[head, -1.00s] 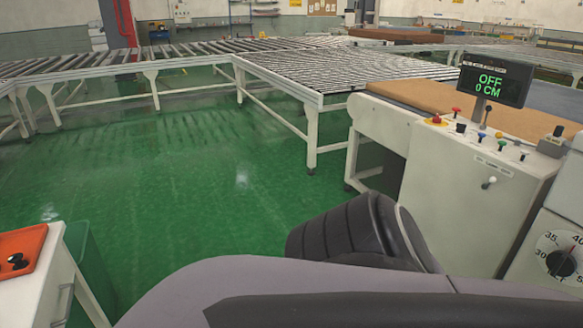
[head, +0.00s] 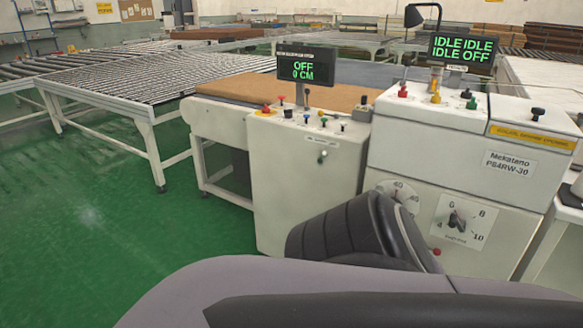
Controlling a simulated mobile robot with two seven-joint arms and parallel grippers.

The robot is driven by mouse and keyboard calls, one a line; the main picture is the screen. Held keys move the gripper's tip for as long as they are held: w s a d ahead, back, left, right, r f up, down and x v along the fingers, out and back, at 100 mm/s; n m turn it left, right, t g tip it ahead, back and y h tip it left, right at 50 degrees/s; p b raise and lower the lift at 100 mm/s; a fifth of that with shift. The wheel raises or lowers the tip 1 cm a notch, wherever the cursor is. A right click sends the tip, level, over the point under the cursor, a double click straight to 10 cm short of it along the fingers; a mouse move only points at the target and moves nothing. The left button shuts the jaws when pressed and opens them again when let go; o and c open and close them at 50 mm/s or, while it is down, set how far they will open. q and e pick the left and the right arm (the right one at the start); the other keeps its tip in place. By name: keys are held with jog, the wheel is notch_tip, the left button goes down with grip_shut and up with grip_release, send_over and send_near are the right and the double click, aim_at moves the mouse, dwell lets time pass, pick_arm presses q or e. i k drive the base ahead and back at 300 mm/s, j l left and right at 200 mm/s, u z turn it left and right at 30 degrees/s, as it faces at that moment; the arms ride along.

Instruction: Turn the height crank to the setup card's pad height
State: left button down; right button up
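I cannot clearly pick out a height crank or a setup card. The right white machine (head: 405,150) has a round dial (head: 398,188) on its front, partly hidden by my dark arm part. Beside it is a dial plate (head: 440,212) marked with numbers up to 10, with a dark pointer knob (head: 457,221). Neither of my grippers is in view.
A second display (head: 462,49) reads "IDLE IDLE IDLE OFF". A brown-topped bed (head: 250,88) lies behind the cabinet. A roller conveyor (head: 160,80) stands at left. Green floor (head: 90,240) is open at lower left. A table edge (head: 560,240) is at far right.

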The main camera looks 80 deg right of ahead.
aim_at(454, 220)
jog(key=z, duration=3.65)
